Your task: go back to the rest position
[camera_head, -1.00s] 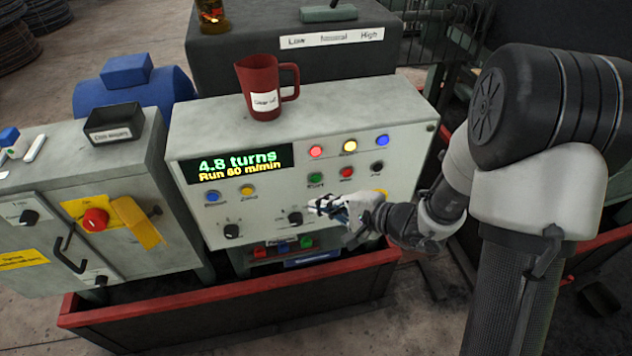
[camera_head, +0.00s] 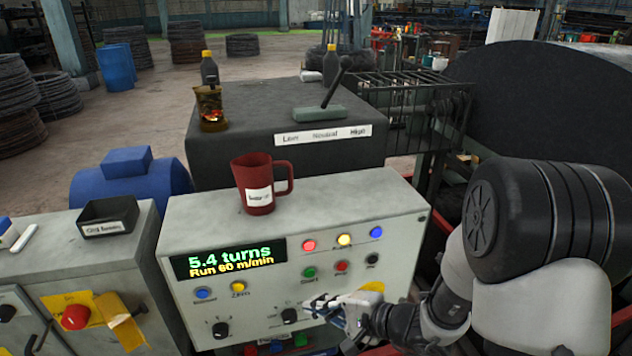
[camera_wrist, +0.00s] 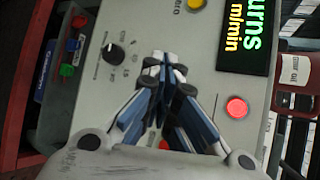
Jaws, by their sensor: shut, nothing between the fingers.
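My gripper (camera_head: 325,308) is in front of the lower right part of the grey control panel (camera_head: 345,265). Its fingers are closed together with nothing between them. In the wrist view the closed fingers (camera_wrist: 165,70) point across the panel face, between a black knob (camera_wrist: 114,54) and a lit red lamp (camera_wrist: 237,107). The display (camera_head: 230,258) reads 5.4 turns and Run 60 m/min. A black knob (camera_head: 289,316) shows just left of the fingertips. I cannot tell whether the fingers touch the panel.
A red jug (camera_head: 258,190) stands on the panel's top. Behind it is a dark gearbox with a lever (camera_head: 335,85), a lantern (camera_head: 211,108) and bottles. A left cabinet carries a red knob (camera_head: 75,317) and a black tray (camera_head: 107,218). A large dark drum (camera_head: 560,100) stands at the right.

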